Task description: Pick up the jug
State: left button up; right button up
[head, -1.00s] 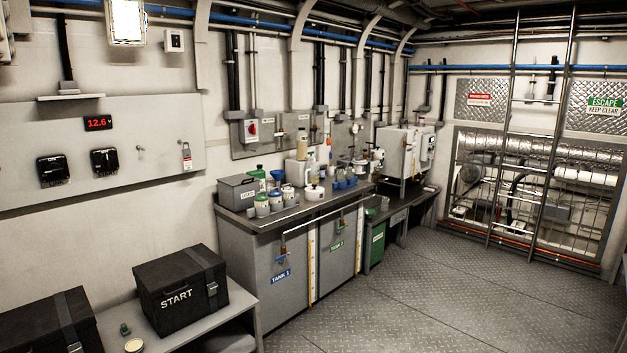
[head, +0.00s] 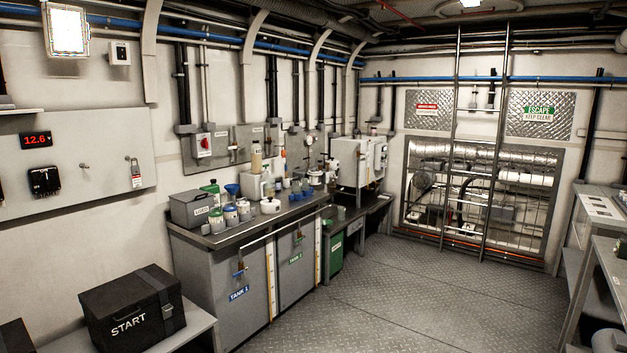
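Several vessels stand on the grey counter (head: 240,232) along the left wall, small at this distance. A white round pot-like vessel (head: 270,206) stands near the counter's front edge. A taller white container (head: 252,185) stands behind it. A green container (head: 211,188) stands further left, beside a blue-topped one (head: 232,189). I cannot tell for sure which of these is the jug. Neither of my grippers is in view.
A grey bin (head: 190,210) sits at the counter's left end. A black START case (head: 132,310) rests on a low bench in front. The plate floor (head: 400,290) is clear to the escape ladder (head: 480,150). Grey shelving (head: 600,240) stands at the right.

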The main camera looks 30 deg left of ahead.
aim_at(269, 182)
jog(key=i+u, duration=0.45)
jog(key=i, duration=3.6)
jog(key=i+u, duration=0.25)
jog(key=i, duration=0.25)
jog(key=i+l+u, duration=0.25)
jog(key=i, duration=0.2)
jog(key=i+l+u, duration=0.25)
jog(key=i, duration=0.2)
